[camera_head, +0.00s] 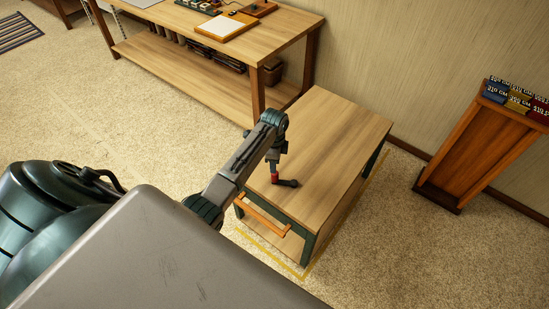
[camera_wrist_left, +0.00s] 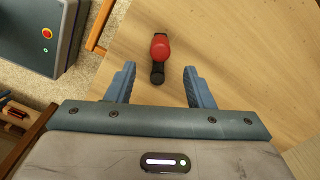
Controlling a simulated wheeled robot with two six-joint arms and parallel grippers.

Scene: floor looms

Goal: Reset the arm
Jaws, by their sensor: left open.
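My left arm reaches in from the lower left of the head view, and my left gripper (camera_head: 277,152) points down over a small wooden-topped table (camera_head: 335,130). In the left wrist view my left gripper (camera_wrist_left: 160,84) has its two blue fingers spread apart with nothing held between them. A small black tool with a red knob (camera_wrist_left: 159,50) is on the tabletop, just beyond the fingertips. In the head view the black and red tool (camera_head: 286,183) shows right below the gripper, partly hidden by it. My right gripper is not in view.
A long wooden bench (camera_head: 190,25) with a white sheet (camera_head: 226,26) and small items stands behind. A wooden rack (camera_head: 478,150) holding coloured, labelled packs (camera_head: 515,98) stands at right. The small table has an orange front handle (camera_head: 262,217). Carpet is free at left.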

